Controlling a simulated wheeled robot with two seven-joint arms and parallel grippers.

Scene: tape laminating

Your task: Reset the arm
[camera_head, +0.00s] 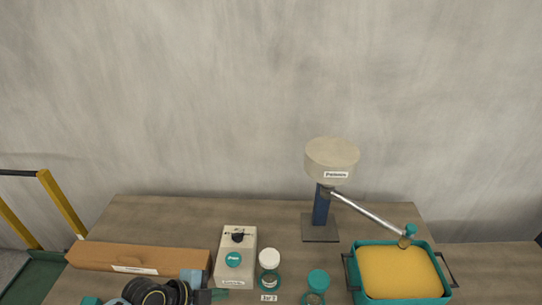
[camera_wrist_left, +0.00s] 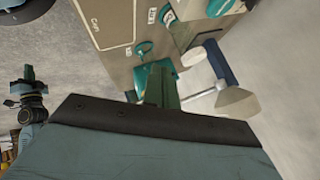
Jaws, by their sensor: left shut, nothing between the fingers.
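My left arm comes in at the bottom of the head view, low over the table's front left part. Its gripper (camera_head: 212,296) is at the bottom edge, in front of the beige box (camera_head: 235,275), and holds nothing. In the left wrist view, its green fingers (camera_wrist_left: 160,85) are together, with the table behind them. A stand (camera_head: 331,162) with a beige round head, a blue post and a silver rod stands at the back right; the rod slopes down to the right.
A long brown carton (camera_head: 140,259) lies at the left of the wooden table (camera_head: 180,215). White (camera_head: 269,259) and teal (camera_head: 318,280) round-topped items stand in the middle. A teal tub (camera_head: 442,263) with yellow contents is at the right. A yellow rail (camera_head: 62,203) stands beyond the table's left edge.

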